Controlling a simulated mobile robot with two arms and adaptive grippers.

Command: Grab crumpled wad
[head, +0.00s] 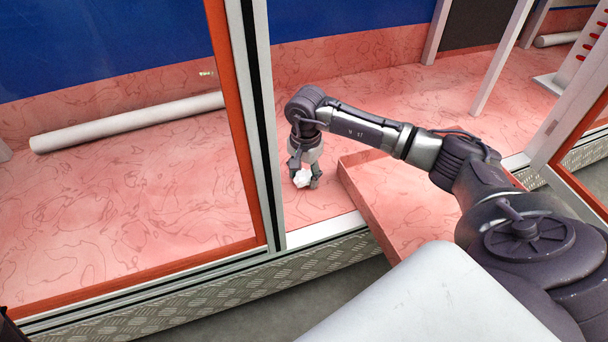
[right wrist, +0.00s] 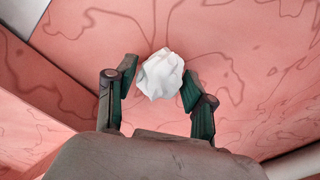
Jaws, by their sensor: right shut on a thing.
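The crumpled wad (head: 302,178) is white and faceted, and sits low at the pink floor inside the framed enclosure. My right gripper (head: 303,180) reaches down over it and is shut on it. In the right wrist view the wad (right wrist: 160,74) shows between the two dark green fingertips of my right gripper (right wrist: 158,90). The right fingertip touches its side; a narrow gap seems to show at the left one. I cannot tell whether the wad is clear of the floor.
A glass panel with an orange and metal frame (head: 243,120) stands close left of my right gripper. A pink raised tray-like box (head: 385,195) lies to its right. A white roll (head: 125,122) lies behind the glass. A metal sill (head: 200,285) runs along the front.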

